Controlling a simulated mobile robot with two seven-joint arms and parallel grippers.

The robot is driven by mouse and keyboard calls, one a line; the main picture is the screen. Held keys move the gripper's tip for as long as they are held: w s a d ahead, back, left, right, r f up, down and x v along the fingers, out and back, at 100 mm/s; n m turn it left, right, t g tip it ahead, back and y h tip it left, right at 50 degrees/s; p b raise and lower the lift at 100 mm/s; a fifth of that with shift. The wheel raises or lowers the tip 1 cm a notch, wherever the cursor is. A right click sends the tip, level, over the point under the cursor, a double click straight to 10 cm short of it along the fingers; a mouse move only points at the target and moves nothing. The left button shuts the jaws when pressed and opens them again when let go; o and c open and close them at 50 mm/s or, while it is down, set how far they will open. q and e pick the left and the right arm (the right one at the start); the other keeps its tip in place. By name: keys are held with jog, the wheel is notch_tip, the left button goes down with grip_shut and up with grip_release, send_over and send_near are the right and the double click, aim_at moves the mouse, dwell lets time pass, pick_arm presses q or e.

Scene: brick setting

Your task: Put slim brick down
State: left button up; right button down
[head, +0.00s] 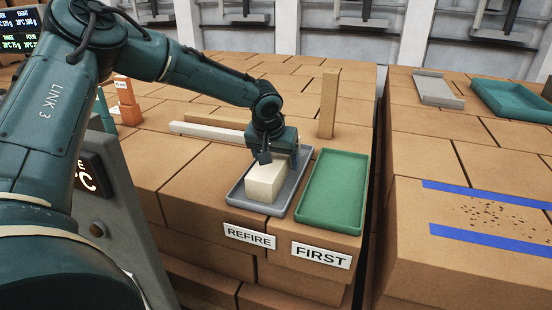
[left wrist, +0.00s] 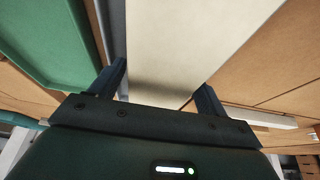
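A cream brick (head: 265,183) is at the grey-blue tray (head: 286,196) above the REFIRE label. It lies level, within the tray's outline; I cannot tell whether it rests on the tray floor. My left gripper (head: 274,160) points down over its far end. In the left wrist view, the fingers of my left gripper (left wrist: 160,82) stand on both sides of the cream brick (left wrist: 185,45) and appear closed on it. The finger contact is partly hidden. My right gripper is in neither view.
An empty green tray (head: 335,193) stands right beside it, above the FIRST label (head: 321,256). A tall upright brick (head: 329,103) stands behind the trays, and a long pale bar (head: 207,133) lies behind left. A gap separates the right-hand stack, which bears blue strips (head: 490,243).

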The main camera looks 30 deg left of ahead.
pick_arm(q)
jog(key=shift+o, duration=0.2)
jog(key=b+v, duration=0.1)
jog(key=v, duration=1.1)
